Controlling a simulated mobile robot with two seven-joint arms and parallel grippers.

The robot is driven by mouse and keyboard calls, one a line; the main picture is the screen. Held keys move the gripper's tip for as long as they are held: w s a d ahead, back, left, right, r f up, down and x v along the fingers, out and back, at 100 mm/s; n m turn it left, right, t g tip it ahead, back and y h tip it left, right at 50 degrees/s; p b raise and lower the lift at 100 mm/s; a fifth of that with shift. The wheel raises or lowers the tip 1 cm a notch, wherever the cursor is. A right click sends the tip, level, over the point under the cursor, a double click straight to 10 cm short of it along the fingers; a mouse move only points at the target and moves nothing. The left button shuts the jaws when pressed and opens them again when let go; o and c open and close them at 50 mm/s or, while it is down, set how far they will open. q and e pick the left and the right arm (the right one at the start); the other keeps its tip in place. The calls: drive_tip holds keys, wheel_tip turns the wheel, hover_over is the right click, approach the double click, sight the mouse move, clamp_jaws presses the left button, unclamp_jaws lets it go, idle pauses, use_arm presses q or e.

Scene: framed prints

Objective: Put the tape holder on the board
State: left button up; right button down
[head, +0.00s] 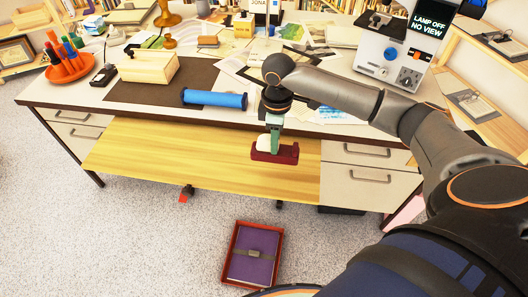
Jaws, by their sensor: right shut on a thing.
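The tape holder (288,156) is a dark red dispenser with a pale roll. My right gripper (275,142) comes down on it from above and is shut on it. The board (150,152) is the long yellow wooden panel along the desk's front, below the desktop. The tape holder appears over the right half of the board; I cannot tell whether it touches the wood. The gripper hides part of the roll. My left gripper is not in view.
The desktop holds a blue roller (214,99), a wooden box (148,67), an orange tray of markers (68,72) and a white device with a screen (388,58). A red tray (228,262) with a purple book (254,257) lies on the floor. The board's left half is clear.

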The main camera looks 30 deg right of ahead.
sight(265, 152)
drive_tip(key=w+f, duration=0.1)
drive_tip(key=f, duration=0.1)
drive_tip(key=w+a+f, duration=0.1)
drive_tip(key=w, duration=0.1)
drive_tip(key=shift+a+f+b, duration=0.15)
drive_tip(key=shift+f+b, duration=0.15)
drive_tip(key=shift+f, duration=1.6)
drive_tip(key=shift+f, duration=0.1)
drive_tip(key=c, duration=0.6)
unclamp_jaws()
drive_tip(key=shift+c, duration=0.2)
